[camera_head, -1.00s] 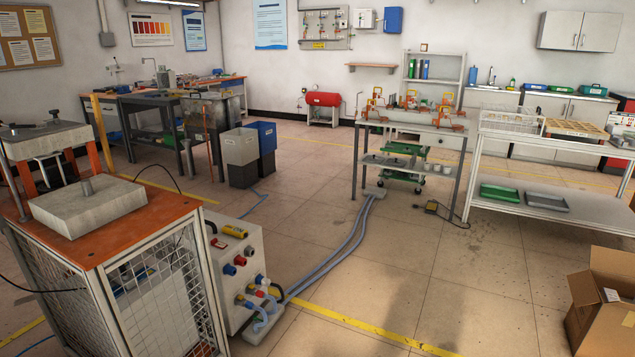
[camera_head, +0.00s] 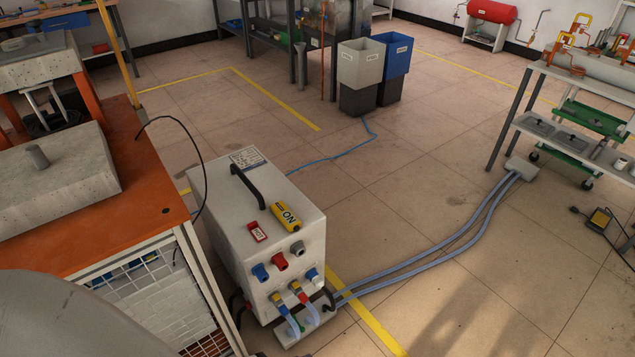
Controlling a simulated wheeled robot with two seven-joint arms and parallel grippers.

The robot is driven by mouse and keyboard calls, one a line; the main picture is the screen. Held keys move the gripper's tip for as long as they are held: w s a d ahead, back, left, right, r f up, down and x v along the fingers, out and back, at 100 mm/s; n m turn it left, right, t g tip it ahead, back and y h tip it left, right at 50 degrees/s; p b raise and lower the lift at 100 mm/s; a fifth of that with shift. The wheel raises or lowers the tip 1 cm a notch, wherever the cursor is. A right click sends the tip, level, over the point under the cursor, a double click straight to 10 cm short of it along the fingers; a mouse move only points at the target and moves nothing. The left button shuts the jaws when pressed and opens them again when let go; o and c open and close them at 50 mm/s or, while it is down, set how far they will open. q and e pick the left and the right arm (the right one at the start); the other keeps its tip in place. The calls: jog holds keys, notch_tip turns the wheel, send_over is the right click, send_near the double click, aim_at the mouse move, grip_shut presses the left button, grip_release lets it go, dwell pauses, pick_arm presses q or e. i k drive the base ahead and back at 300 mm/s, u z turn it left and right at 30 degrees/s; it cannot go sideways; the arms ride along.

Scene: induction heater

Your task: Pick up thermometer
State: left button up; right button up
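A yellow handheld-sized object (camera_head: 286,217) marked "ON" lies on top of the light grey heater box (camera_head: 225,240). It may be the thermometer, but its shape does not make this certain. Nothing else in view is clearly a thermometer. A small red tag (camera_head: 257,232) marked "HOT" sits beside it on the left, and a black handle (camera_head: 248,187) stands behind them. A grey rounded part at the bottom left looks like my own arm. Neither of my grippers is in view.
An orange-topped bench (camera_head: 150,205) with a mesh side stands left of the heater box. Blue-grey hoses (camera_head: 440,252) run from the box to a foot by the right-hand workbench (camera_head: 512,115). Grey and blue bins (camera_head: 362,65) stand behind. Floor between is mostly clear.

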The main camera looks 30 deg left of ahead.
aim_at(288, 220)
jog(key=i, duration=2.35)
jog(key=u, duration=3.9)
